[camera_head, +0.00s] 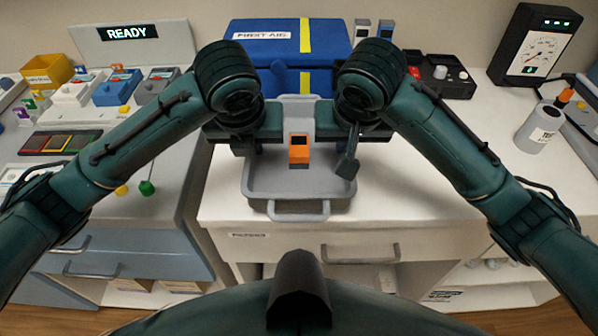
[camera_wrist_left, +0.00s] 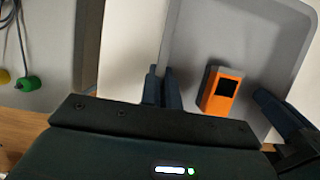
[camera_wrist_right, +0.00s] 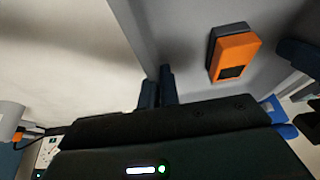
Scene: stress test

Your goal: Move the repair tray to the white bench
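The grey repair tray (camera_head: 258,185) lies at the middle of the head view, over the white bench (camera_head: 410,200); I cannot tell whether it touches the top. An orange and dark device (camera_head: 299,150) sits in it. My left gripper (camera_wrist_left: 161,86) is at the tray's left wall, its two fingers close together with the wall between them. My right gripper (camera_wrist_right: 157,88) is at the right wall in the same way. Both look shut on the tray. In the head view, my wrists hide the grip points. A dark angled piece (camera_head: 347,165) shows over the tray's right side.
A blue first aid case (camera_head: 265,45) stands close behind the tray. A dark gauge (camera_head: 535,45) and a white bottle (camera_head: 538,128) stand at right. The white top right of the tray is clear.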

